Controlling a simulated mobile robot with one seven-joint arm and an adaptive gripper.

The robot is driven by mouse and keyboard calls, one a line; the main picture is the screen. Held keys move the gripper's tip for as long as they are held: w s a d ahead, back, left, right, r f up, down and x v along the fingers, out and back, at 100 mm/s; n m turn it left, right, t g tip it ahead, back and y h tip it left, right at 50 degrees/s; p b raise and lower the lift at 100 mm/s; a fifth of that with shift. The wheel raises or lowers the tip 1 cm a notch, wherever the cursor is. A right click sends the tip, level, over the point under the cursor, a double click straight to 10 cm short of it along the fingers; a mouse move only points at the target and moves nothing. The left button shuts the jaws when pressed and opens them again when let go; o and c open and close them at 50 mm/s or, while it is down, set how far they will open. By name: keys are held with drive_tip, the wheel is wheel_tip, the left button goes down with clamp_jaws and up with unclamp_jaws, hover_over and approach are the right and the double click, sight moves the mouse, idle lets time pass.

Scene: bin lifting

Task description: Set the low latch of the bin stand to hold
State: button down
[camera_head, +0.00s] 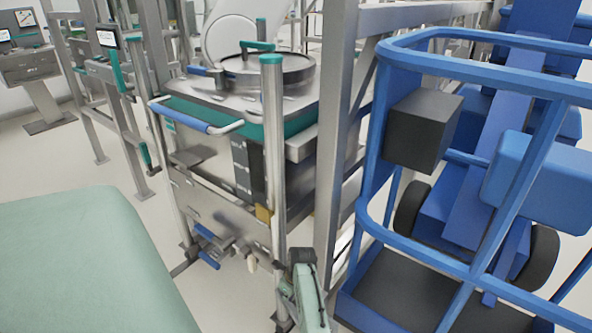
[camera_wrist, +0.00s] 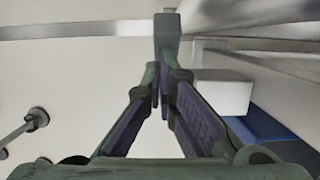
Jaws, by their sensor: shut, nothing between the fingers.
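The metal bin stand (camera_head: 218,205) with teal trim and a round-lidded top stands in the middle of the head view. Low on its front is a latch-like fitting with a blue-tipped lever (camera_head: 210,260); its exact setting is too small to tell. My gripper (camera_head: 306,285), greenish, shows at the bottom, to the right of that fitting and near the stand's front right leg. In the wrist view my gripper (camera_wrist: 164,98) has its fingers brought together with nothing between them. A grey square post end (camera_wrist: 167,32) shows just beyond the fingertips; whether they touch is unclear.
A blue tubular cart (camera_head: 400,242) stands close on the right, beside a grey upright post (camera_head: 340,130). A pale green padded surface (camera_head: 85,262) fills the lower left. Open floor (camera_head: 130,190) lies between it and the stand.

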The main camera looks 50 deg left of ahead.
drive_tip(key=shift+s+a+f+b, duration=0.15)
drive_tip(key=shift+a+f+b, duration=0.2)
drive_tip(key=shift+a, duration=0.25)
drive_tip(key=shift+s+a+f+b, duration=0.15)
drive_tip(key=shift+a+f+b, duration=0.1)
drive_tip(key=shift+a+b, duration=0.25)
drive_tip(key=shift+a, duration=0.1)
